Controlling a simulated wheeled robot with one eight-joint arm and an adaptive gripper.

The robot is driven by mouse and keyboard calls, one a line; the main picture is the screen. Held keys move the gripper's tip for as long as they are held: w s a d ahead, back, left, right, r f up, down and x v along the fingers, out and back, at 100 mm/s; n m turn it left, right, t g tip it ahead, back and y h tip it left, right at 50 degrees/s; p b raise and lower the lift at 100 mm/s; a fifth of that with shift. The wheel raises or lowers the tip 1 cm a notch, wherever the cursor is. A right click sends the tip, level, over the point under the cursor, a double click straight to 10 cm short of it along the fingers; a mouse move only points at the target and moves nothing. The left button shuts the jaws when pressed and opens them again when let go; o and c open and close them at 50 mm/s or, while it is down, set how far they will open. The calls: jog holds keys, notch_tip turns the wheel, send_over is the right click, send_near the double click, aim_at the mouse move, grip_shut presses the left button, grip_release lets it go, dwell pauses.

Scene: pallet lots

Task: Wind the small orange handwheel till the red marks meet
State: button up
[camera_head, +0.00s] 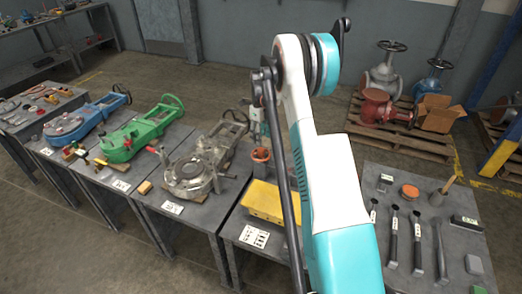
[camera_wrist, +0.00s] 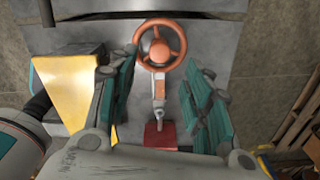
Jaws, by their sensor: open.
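The small orange handwheel (camera_wrist: 159,47) shows in the wrist view near the top middle, with its round rim, spokes and a ball-like hub. A short metal stem with an orange-brown patch runs below it to a dark red base (camera_wrist: 160,136). In the head view the handwheel (camera_head: 261,155) stands on the table just left of my arm. My gripper (camera_wrist: 160,68) is open, with one teal finger on each side of the stem, below the wheel in the picture. I cannot tell whether a finger touches it. The red marks cannot be made out.
A yellow block (camera_head: 262,201) lies close to the handwheel, and also shows in the wrist view (camera_wrist: 75,85). A grey casting (camera_head: 190,175) and a green one (camera_head: 140,132) stand to the left. Hand tools lie on the right table (camera_head: 440,205). Pallets with valves stand behind.

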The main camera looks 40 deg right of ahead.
aim_at(261, 149)
notch_tip(261, 149, down, 7)
jog(key=shift+r+b, duration=0.1)
jog(key=shift+b, duration=0.8)
jog(key=c, duration=1.1)
